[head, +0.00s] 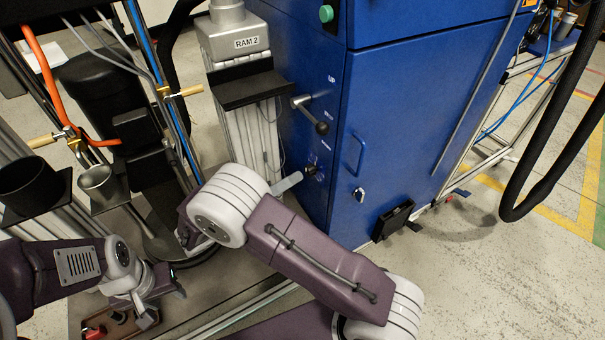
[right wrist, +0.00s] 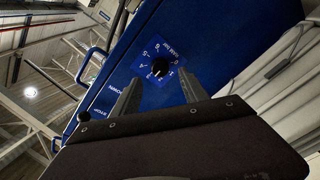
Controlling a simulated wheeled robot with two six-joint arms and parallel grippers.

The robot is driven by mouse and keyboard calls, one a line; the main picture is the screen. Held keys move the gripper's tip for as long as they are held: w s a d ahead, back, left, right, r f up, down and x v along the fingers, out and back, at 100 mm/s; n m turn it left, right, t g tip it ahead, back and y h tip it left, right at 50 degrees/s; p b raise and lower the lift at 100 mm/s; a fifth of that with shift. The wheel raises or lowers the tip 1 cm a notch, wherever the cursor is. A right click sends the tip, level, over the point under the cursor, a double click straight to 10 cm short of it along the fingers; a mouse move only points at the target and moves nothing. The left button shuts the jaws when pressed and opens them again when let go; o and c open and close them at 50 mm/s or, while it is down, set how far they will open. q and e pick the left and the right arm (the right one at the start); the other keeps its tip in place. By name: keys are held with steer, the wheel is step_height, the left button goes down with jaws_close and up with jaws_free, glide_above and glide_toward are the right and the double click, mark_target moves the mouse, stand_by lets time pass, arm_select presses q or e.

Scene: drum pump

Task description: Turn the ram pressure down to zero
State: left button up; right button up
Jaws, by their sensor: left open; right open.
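The pressure knob (right wrist: 160,67) is black on a square blue dial plate (right wrist: 149,58) with white numbers, labelled for the ram in bar. Its pale pointer mark seems to face the numbers around 2 and 3; the exact reading is too small to tell. In the head view the knob (head: 309,170) is on the blue cabinet's side, below a lever. My right gripper (right wrist: 159,78) is open, its two fingers on either side of the knob in the picture; contact cannot be told. In the head view my right arm partly hides this gripper. My left gripper (head: 147,318) is open at lower left, away from the dial.
A black-knobbed lever (head: 311,114) sticks out above the dial. The RAM 2 column (head: 247,44) stands left of the blue cabinet (head: 435,110). Cups (head: 101,184), hoses and a red-topped item (head: 95,331) crowd the left.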

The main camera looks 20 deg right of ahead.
mark_target(306, 172)
steer(key=x, duration=0.5)
steer(key=shift+c, duration=0.3)
jaws_close()
steer(key=shift+p, duration=0.35)
